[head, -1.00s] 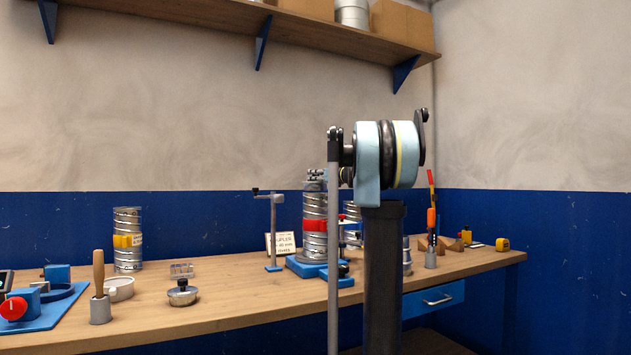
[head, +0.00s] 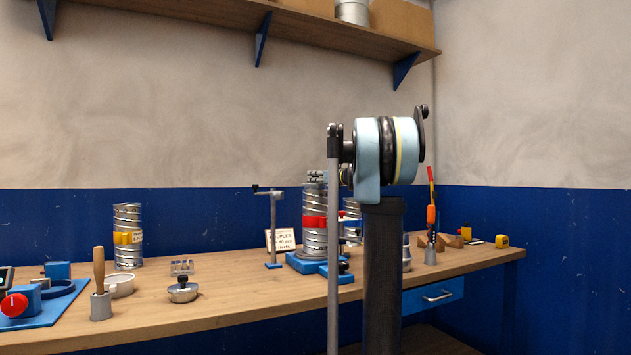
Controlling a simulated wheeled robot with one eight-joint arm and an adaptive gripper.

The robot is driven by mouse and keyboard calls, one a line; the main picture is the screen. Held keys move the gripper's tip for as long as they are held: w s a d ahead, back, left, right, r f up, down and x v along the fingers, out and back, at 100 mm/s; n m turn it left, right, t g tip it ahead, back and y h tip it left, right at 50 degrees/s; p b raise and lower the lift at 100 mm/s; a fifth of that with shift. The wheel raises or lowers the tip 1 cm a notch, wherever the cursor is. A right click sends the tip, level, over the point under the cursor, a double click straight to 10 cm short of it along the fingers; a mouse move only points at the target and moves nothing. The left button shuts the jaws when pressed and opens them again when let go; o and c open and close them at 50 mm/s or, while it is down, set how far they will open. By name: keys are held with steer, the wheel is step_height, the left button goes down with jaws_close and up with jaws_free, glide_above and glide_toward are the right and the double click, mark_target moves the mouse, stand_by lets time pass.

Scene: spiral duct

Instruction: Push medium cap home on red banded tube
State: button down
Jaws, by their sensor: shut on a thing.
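The red banded tube (head: 314,238) is a silvery spiral duct with a red band, upright in a blue stand (head: 306,265) on the bench. My gripper (head: 316,178) shows small and partly hidden at the top of this tube. It is shut on what looks like the medium cap, at the tube's mouth. The cap itself is hard to make out, so I cannot tell how deep it sits or whether it is level. My own arm stands in front, just right of the tube, and covers part of that area.
A yellow banded tube (head: 127,255) stands at the left. A metal piece with a knob (head: 182,291), a wooden-handled tool (head: 99,277) and a blue fixture (head: 45,308) lie on the left bench. A thin metal stand (head: 273,230) and a small sign (head: 284,240) are close left of the red banded tube.

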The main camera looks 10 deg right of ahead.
steer(key=shift+f, duration=0.95)
steer(key=c, duration=1.2)
jaws_free()
steer(key=shift+c, duration=0.2)
steer(key=v, duration=1.2)
steer(key=shift+f, duration=0.15)
